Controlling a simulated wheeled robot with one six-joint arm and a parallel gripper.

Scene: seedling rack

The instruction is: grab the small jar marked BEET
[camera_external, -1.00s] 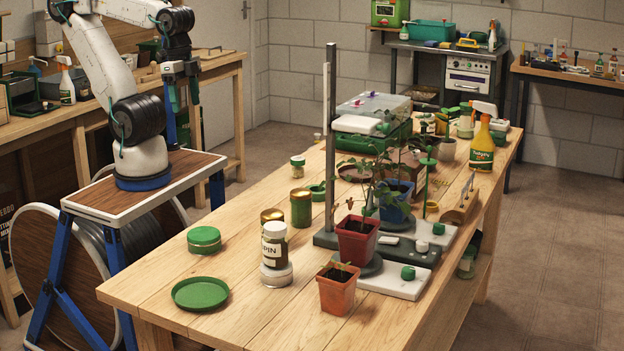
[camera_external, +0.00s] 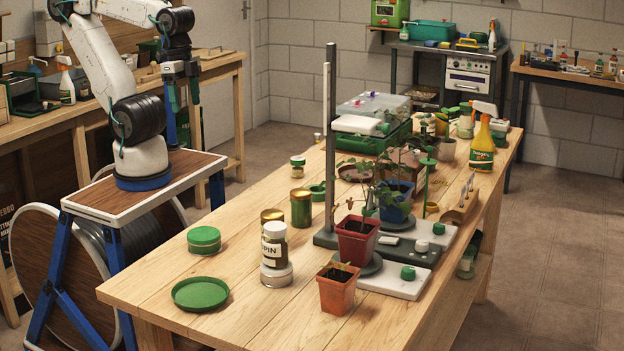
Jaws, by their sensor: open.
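No label reading BEET is legible in this view. A dark jar with a white lid (camera_external: 274,243) shows the letters "PIN" and stands on a pale round base on the wooden bench (camera_external: 225,262). A gold-lidded jar (camera_external: 271,214) is partly hidden behind it. A green jar with a gold lid (camera_external: 301,208) and a small jar with a green-and-white lid (camera_external: 298,168) stand farther back; their labels cannot be read. My gripper (camera_external: 183,101) is open and empty, pointing down, high at the upper left, well apart from these jars.
A green lidded tin (camera_external: 203,239) and a green saucer (camera_external: 200,293) lie at the bench's near left. Potted seedlings, including a red pot (camera_external: 356,242) and an orange pot (camera_external: 337,292), stand right of the jars. A tall grey post (camera_external: 330,150) rises behind them.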

